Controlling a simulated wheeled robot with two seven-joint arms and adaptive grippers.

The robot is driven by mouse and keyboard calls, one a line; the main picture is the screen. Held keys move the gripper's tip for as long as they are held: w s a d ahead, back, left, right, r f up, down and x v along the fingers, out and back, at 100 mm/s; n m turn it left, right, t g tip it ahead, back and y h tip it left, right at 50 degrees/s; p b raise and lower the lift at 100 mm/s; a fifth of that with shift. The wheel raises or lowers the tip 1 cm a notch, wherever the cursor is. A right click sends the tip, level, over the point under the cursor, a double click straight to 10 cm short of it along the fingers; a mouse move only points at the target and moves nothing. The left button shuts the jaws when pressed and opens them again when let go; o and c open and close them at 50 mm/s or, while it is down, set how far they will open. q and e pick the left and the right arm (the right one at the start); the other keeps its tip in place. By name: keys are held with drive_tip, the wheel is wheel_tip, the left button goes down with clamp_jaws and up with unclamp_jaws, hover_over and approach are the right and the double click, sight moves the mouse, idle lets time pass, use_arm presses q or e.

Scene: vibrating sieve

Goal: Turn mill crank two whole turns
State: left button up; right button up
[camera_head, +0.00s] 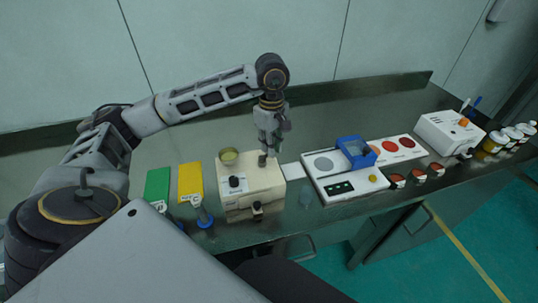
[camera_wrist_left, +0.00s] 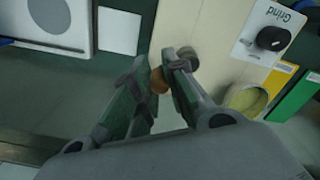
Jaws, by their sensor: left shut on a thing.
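The mill is a beige box (camera_head: 248,182) on the bench, with a dark "Grind" knob and a round cup on top; its beige side also shows in the wrist view (camera_wrist_left: 215,35). The mill crank has a dark knob (camera_head: 262,160) at the mill's top right; in the wrist view a brownish grip (camera_wrist_left: 158,82) lies between the fingers. My left gripper (camera_head: 269,146) points down over the crank and is shut on its grip. The fingers partly hide the grip and the crank arm. My right gripper is not in view.
A white sieve unit (camera_head: 335,190) with a blue tray (camera_head: 356,152) stands right of the mill. Green (camera_head: 157,186) and yellow (camera_head: 191,181) panels and a blue-based tool (camera_head: 203,216) are at the left. A white machine (camera_head: 449,131) and several jars stand far right.

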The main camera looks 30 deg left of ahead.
use_arm(q)
drive_tip(key=shift+d+r, duration=0.1)
idle(0.3)
drive_tip(key=shift+s+d+r, duration=0.1)
drive_tip(key=shift+s+d, duration=0.35)
drive_tip(key=shift+d, duration=0.2)
drive_tip(key=shift+s, duration=0.1)
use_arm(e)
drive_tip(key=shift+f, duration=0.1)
use_arm(q)
drive_tip(key=shift+s+d+b, duration=0.3)
drive_tip(key=shift+s+d, duration=0.15)
drive_tip(key=shift+s, duration=0.25)
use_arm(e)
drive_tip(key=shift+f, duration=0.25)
